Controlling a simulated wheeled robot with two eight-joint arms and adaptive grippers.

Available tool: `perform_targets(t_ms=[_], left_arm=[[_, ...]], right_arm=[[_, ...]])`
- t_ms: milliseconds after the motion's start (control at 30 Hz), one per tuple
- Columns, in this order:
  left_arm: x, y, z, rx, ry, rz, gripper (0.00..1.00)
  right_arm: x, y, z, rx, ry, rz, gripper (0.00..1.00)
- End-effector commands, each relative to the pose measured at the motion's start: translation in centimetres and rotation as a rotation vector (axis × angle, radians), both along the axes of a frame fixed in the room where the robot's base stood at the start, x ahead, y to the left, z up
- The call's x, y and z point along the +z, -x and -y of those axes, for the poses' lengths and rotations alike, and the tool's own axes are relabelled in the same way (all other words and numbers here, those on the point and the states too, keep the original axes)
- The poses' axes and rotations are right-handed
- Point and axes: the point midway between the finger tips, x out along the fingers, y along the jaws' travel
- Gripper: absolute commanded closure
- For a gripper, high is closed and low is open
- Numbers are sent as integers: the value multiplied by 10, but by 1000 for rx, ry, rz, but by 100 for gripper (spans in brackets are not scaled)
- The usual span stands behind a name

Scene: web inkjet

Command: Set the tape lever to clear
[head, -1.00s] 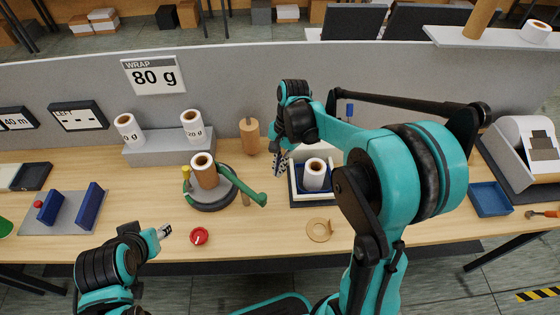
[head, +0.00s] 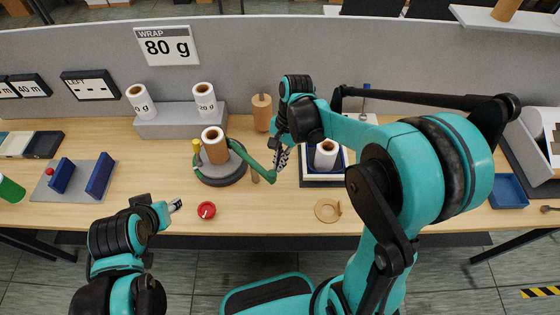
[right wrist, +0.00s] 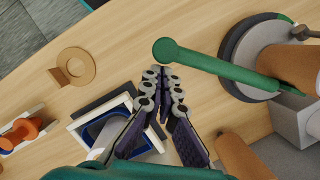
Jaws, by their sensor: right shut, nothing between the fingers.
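The green lever (head: 255,165) reaches forward and right from a round grey base (head: 222,178) that carries a brown roll (head: 214,146). Its rounded end (right wrist: 165,50) lies just beyond my right fingertips in the right wrist view. My right gripper (head: 282,158) is shut and empty, close beside the lever's end; contact cannot be made out. It shows in the right wrist view (right wrist: 160,82) with its fingertips together. My left gripper (head: 176,205) is over the table's front part, left of a red round piece (head: 206,210); its finger gap is too small to judge.
A wooden peg (head: 261,112) stands behind the lever. A cardboard ring (head: 327,210) lies in front. A grey shelf block (head: 180,121) holds two rolls.

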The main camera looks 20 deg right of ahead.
Motion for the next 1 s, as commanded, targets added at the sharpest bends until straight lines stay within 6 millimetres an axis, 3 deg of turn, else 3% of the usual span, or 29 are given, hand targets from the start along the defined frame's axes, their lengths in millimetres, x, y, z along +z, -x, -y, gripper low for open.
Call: perform_targets(t_ms=[567, 1000], left_arm=[[3, 0, 0, 0, 0, 0, 57], [9, 0, 0, 0, 0, 0, 57]], right_arm=[[0, 8, -7, -114, 0, 0, 100], [1, 24, -28, -396, -1, -1, 100]])
